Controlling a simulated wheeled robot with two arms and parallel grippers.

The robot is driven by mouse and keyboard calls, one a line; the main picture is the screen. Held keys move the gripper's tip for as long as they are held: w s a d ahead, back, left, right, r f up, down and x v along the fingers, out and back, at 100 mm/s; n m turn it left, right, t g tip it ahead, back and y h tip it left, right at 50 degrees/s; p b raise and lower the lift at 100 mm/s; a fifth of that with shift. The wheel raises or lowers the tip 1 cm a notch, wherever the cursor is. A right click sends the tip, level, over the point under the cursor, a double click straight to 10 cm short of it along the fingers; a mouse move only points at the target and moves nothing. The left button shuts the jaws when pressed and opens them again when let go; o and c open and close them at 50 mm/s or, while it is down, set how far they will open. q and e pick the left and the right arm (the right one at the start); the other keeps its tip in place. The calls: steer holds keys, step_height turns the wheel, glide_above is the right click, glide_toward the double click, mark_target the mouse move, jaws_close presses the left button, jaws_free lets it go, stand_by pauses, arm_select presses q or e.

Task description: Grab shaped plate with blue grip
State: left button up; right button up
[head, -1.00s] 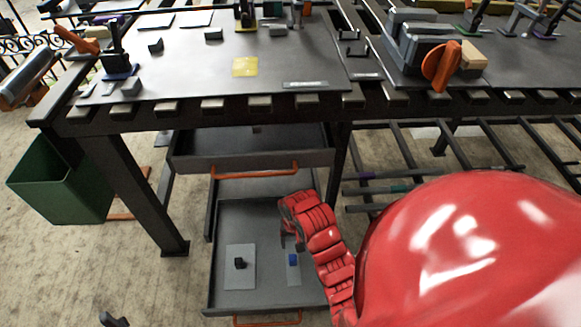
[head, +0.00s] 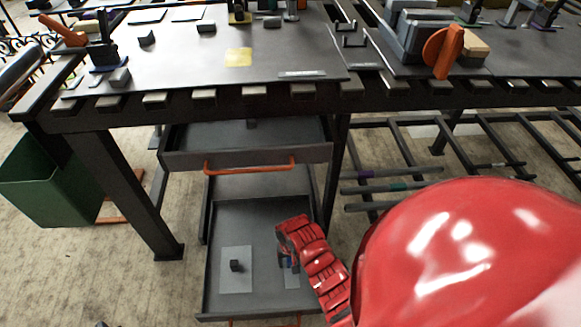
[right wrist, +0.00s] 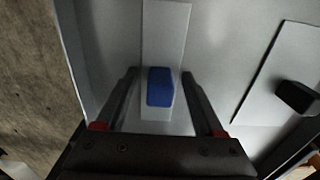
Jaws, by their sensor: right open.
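A narrow light-grey plate with a blue grip lies in the open lower drawer (head: 222,300). In the right wrist view the plate (right wrist: 166,25) runs lengthwise and the blue grip (right wrist: 160,88) stands on it. My right gripper (right wrist: 160,74) is open, with one finger on each side of the blue grip. I see gaps between the fingers and the grip. In the head view my right gripper (head: 286,256) is over the plate (head: 291,281) and partly hides it. My left gripper is not in view.
A wider plate with a black grip (head: 236,266) lies to the left in the same drawer. An upper drawer with an orange handle (head: 249,167) is partly open above. The workbench (head: 190,75) overhangs behind. A green bin (head: 45,185) stands at the left.

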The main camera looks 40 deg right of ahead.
jaws_close()
steer(key=shift+r, duration=0.1)
stand_by(0.5)
